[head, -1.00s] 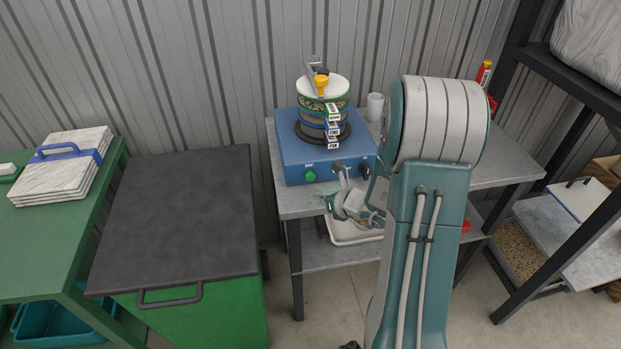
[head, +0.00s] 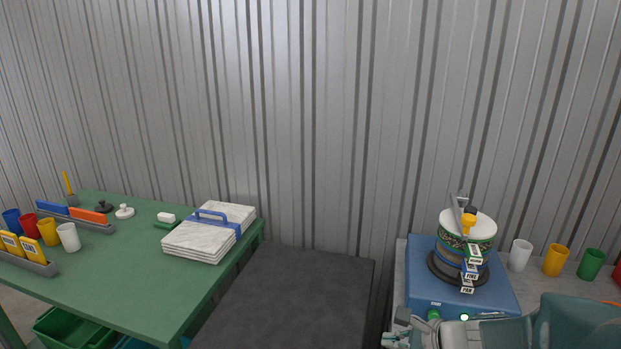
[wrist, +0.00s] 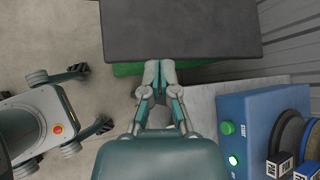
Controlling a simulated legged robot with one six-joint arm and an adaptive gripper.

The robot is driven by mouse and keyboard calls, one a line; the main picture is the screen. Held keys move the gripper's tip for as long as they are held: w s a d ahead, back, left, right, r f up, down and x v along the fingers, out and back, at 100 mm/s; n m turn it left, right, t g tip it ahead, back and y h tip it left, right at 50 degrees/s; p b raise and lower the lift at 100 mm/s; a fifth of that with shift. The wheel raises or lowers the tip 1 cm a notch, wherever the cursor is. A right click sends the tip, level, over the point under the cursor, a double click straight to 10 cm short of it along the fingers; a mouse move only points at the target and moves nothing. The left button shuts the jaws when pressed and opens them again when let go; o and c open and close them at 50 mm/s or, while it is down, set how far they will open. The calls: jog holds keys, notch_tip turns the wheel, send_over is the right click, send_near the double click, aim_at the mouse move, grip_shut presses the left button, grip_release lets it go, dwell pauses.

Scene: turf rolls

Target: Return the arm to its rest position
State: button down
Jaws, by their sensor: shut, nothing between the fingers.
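My gripper (wrist: 159,72) is shut and empty in the wrist view, its fingertips together by the edge of the dark-topped green bin. In the head view my arm shows only at the bottom right, in front of the blue sieve shaker (head: 460,285), with part of the gripper at the bottom edge. The wrist view shows the shaker (wrist: 262,125) to the right of the gripper, with its green button and lit lamp. The sieve stack (head: 467,240) stands on the shaker with a white lid and a yellow knob on top.
The dark bin lid (head: 290,300) lies between the green table (head: 130,285) and the shaker's bench. The table bears a strapped stack of white slabs (head: 208,236), cups and trays. White, yellow and green cups (head: 555,260) stand right of the shaker. A corrugated wall closes the back.

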jog(key=s+r+n+h, duration=0.4)
jog(key=s+n, duration=0.4)
jog(key=n, duration=0.2)
jog(key=s+r+n+g+h, duration=0.1)
jog(key=s+r+n+h, duration=0.3)
jog(key=s+n, duration=0.5)
jog(key=shift+a+r+n, duration=0.25)
jog(key=shift+r+n, duration=0.25)
jog(key=shift+r, duration=0.45)
dwell(3.6)
